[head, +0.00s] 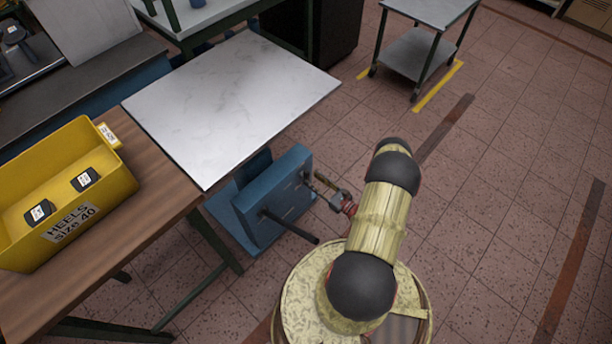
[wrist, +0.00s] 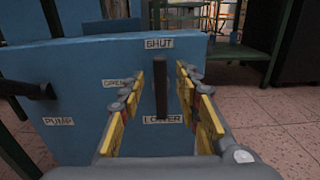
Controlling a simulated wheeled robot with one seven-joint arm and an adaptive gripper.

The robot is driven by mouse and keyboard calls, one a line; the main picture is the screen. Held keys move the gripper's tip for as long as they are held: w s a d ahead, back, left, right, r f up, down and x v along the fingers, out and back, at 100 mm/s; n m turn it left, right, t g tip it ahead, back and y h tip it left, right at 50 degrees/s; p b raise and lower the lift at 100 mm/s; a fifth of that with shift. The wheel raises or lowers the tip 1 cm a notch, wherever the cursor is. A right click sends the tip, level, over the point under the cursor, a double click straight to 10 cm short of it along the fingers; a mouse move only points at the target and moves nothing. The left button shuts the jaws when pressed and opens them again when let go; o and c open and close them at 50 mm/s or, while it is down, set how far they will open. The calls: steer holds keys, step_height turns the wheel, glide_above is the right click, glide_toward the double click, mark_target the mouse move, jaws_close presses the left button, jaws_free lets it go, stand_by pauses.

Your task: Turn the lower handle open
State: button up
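The lower handle (wrist: 161,95) is a black bar standing upright on the blue panel (wrist: 75,85), between the SHUT label (wrist: 159,43) above and the LOWER label (wrist: 162,119) below. An OPEN label (wrist: 113,82) lies to its left, partly covered by a finger. My gripper (wrist: 171,80) is open in the wrist view, its yellow-padded fingers on either side of the handle. In the head view my gripper (head: 328,190) is at the blue unit's (head: 278,195) right face; the handle is not clear there.
A black pump lever (head: 290,227) sticks out of the blue unit, beside the PUMP label (wrist: 59,121). A metal-topped table (head: 235,100) stands behind it. A wooden bench (head: 150,190) with a yellow crate (head: 115,185) is at left.

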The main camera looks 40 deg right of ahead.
mark_target(308, 176)
steer(key=shift+w+a+b, duration=0.15)
steer(key=shift+w+b, duration=0.4)
steer(key=shift+w, duration=1.85)
steer(key=c, duration=0.3)
jaws_close()
